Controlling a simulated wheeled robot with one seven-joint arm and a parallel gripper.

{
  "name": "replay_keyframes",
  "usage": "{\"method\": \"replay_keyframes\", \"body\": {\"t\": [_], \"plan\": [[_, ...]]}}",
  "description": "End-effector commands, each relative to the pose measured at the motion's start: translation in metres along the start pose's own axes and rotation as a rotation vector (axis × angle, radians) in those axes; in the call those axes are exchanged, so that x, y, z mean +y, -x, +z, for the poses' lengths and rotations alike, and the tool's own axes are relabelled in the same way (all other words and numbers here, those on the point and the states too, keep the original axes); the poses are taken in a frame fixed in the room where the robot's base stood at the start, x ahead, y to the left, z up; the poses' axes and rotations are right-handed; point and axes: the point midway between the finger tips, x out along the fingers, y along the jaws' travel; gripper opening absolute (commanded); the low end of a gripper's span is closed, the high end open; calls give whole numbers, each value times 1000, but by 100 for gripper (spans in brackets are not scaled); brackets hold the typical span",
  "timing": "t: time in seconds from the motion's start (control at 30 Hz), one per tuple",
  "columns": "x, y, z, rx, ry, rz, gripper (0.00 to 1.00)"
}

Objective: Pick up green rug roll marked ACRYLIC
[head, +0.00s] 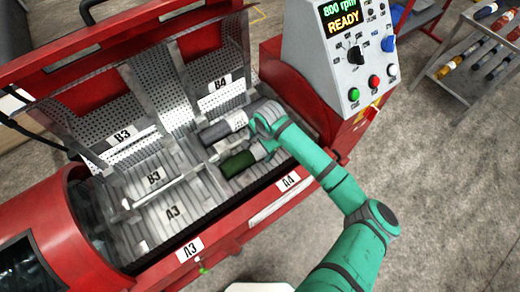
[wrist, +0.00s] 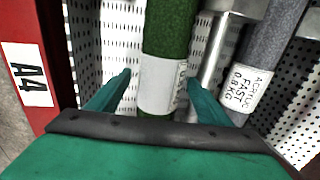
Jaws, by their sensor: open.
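The green rug roll (head: 239,163) lies in the machine's right front compartment by the A4 tag. In the wrist view the green roll (wrist: 170,30) runs between the two fingers of my gripper (wrist: 158,82), with its white label (wrist: 160,88) at the fingertips. My gripper is open, one finger on each side of the roll, with gaps showing. The lettering on this label is mostly turned away and unreadable. In the head view my gripper (head: 259,152) is over the roll's right end and hides it.
A grey rug roll (head: 222,127) lies just behind; in the wrist view this grey roll (wrist: 265,50) has a label that seems to read ACRYLIC FAST 0.8KG. A metal bar (wrist: 214,50) stands between the rolls. The red front wall (wrist: 30,70) is close at left.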

Motion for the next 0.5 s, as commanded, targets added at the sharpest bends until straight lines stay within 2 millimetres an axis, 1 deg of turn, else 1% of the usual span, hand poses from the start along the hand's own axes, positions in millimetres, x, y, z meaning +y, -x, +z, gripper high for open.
{"method": "replay_keyframes", "body": {"t": [0.2,0.23,0.27,0.3,0.47,0.5], "plan": [[0,-1,0,0,0,0,72],[0,-1,0,0,0,0,68],[0,-1,0,0,0,0,61],[0,-1,0,0,0,0,51],[0,-1,0,0,0,0,13],[0,0,0,1,0,-1,10]]}}
